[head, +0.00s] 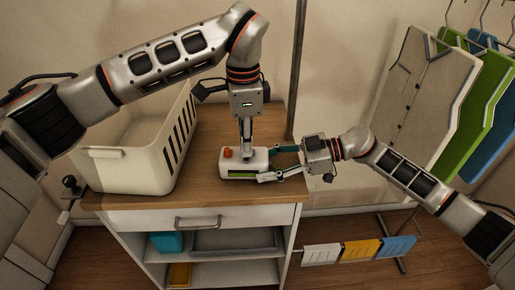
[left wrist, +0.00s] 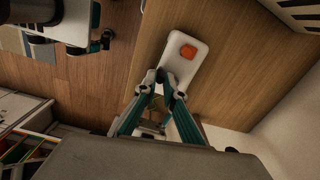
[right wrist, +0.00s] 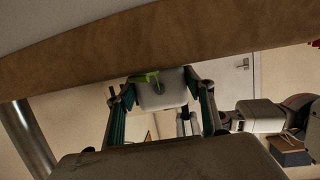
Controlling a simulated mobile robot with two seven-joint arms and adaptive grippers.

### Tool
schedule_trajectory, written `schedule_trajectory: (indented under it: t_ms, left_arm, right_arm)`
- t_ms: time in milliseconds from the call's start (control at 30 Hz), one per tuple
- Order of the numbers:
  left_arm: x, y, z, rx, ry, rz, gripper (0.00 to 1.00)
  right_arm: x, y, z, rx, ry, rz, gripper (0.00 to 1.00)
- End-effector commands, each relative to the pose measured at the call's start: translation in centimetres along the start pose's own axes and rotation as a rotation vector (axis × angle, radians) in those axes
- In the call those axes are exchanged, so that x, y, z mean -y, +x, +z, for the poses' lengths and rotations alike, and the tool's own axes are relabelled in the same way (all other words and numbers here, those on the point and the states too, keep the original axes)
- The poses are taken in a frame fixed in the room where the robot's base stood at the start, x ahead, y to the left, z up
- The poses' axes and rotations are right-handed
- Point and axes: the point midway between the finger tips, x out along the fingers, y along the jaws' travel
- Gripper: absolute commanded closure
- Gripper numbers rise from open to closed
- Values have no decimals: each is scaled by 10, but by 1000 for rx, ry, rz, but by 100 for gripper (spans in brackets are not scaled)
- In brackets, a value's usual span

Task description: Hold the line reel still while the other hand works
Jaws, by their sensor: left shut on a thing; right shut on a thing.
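The line reel (head: 255,163) appears to be the white box with an orange knob and a green front strip, lying on the wooden top. Its white body and orange knob also show in the left wrist view (left wrist: 194,66). My left gripper (head: 246,146) reaches down onto it from above and is shut on it; its fingers (left wrist: 160,82) hide part of the near end. My right gripper (head: 268,165) comes from the right with its fingers around the reel's right end. In the right wrist view a white block (right wrist: 164,94) with a green piece sits between those fingers.
A cream slotted basket (head: 130,170) stands left of the reel on the cabinet's wooden top (head: 205,150). A drawer (head: 165,221) and open shelves are below.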

Motion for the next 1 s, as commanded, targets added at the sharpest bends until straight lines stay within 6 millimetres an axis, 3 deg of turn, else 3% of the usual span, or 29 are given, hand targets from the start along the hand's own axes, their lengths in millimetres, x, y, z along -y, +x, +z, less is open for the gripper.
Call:
schedule_trajectory:
  t_ms: [367, 700, 1000]
  left_arm:
    - [-2, 0, -2, -1, -50, 1, 100]
    - [-5, 0, -12, -1, -360, 2, 100]
    - [-5, 0, -13, -1, -382, 3, 100]
  right_arm:
    - [0, 0, 0, 1, 0, 0, 61]
    - [0, 0, 0, 1, 0, 0, 61]
    - [0, 0, 0, 1, 0, 0, 61]
